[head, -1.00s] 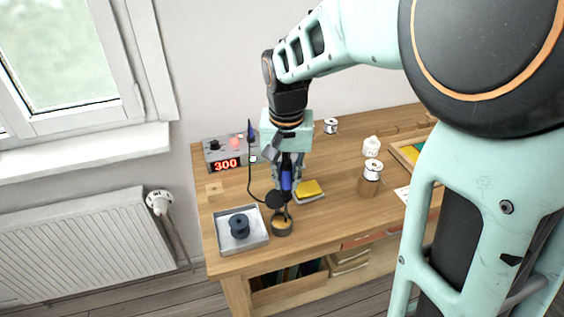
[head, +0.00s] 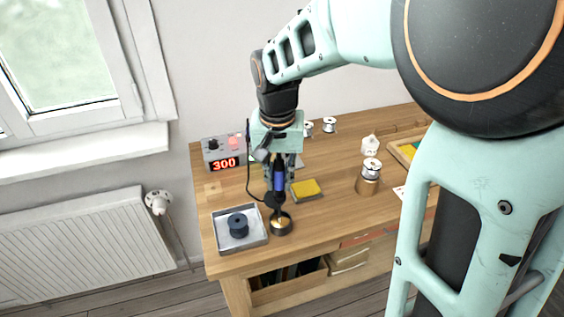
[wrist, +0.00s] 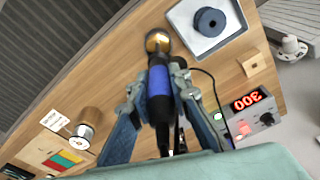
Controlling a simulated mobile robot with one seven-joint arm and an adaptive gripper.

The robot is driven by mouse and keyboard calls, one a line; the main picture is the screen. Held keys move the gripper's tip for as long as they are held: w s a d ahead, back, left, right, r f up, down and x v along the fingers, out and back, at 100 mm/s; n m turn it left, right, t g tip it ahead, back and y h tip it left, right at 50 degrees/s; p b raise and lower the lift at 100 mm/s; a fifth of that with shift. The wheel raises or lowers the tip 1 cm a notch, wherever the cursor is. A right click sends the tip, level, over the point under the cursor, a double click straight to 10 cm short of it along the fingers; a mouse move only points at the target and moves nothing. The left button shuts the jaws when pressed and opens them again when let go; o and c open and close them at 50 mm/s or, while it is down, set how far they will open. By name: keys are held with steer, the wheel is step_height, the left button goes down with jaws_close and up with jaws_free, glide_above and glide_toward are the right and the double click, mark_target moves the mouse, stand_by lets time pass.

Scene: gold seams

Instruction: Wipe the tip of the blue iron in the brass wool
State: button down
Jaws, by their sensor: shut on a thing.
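My gripper (head: 279,182) is shut on the blue iron (wrist: 160,82), around its handle. The iron points down, close to upright, and its blue handle also shows in the head view (head: 279,184). The brass wool (wrist: 157,40) sits in a small round dark pot near the table's front edge, also in the head view (head: 281,222). The iron's tip end is at the pot; in the wrist view it overlaps the wool. I cannot tell how deep the tip sits, or whether it touches the wool.
A grey tray (head: 257,240) with a dark spool (head: 238,224) stands just left of the pot. A yellow sponge (head: 305,187) lies right of the iron. The station reading 300 (head: 213,160) is behind left, its cable near my gripper. A solder spool (head: 371,168) stands right.

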steer(key=shift+s+a, duration=0.15)
steer(key=shift+a, duration=0.4)
steer(key=shift+d, duration=0.15)
steer(key=shift+w+d, duration=0.2)
steer(key=shift+d, duration=0.35)
steer(key=shift+w+d, duration=0.15)
steer(key=shift+d, duration=0.45)
steer(key=shift+s+a, duration=0.2)
steer(key=shift+a, duration=0.45)
steer(key=shift+s+a, duration=0.2)
steer(key=shift+a, duration=0.45)
steer(key=shift+r, duration=0.1)
